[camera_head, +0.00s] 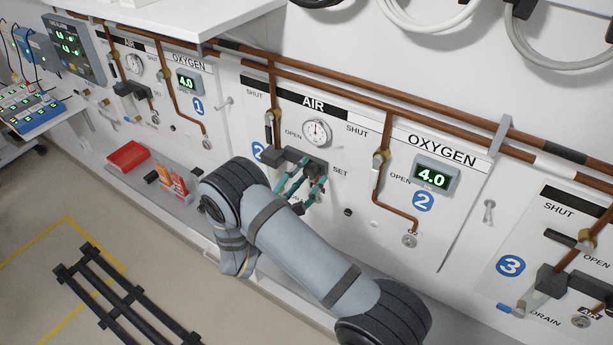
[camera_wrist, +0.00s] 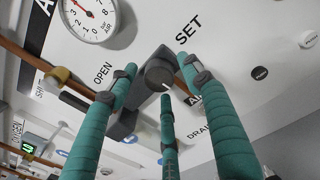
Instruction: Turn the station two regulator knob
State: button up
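The station two air regulator (camera_head: 292,155) is a dark block on the wall panel below the round air gauge (camera_head: 316,131). Its round dark grey knob (camera_wrist: 158,74) shows in the wrist view, below the gauge and beside the SET label. In the head view my gripper's fingers largely hide the knob. My gripper (camera_head: 302,172) has three teal fingers, and they reach toward the regulator. In the wrist view my gripper (camera_wrist: 160,82) is open, with the fingertips spread around the knob. I see gaps beside the knob, but cannot tell whether any finger touches it.
Brown pipes (camera_head: 390,115) run along the wall, with a drop to the oxygen valve (camera_head: 380,160) right of the regulator. A green 4.0 oxygen display (camera_head: 435,174) is further right. A red tray (camera_head: 127,157) and small boxes (camera_head: 172,180) sit on the ledge at left.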

jog(key=shift+c, duration=1.3)
jog(key=shift+f, duration=0.1)
jog(key=c, duration=0.7)
jog(key=shift+c, duration=0.4)
jog(key=shift+f+n+b, duration=0.1)
jog(key=shift+n+b, duration=0.2)
jog(key=shift+b, duration=0.2)
jog(key=shift+c, duration=0.2)
jog(key=o, duration=1.1)
jog(key=shift+o, duration=0.3)
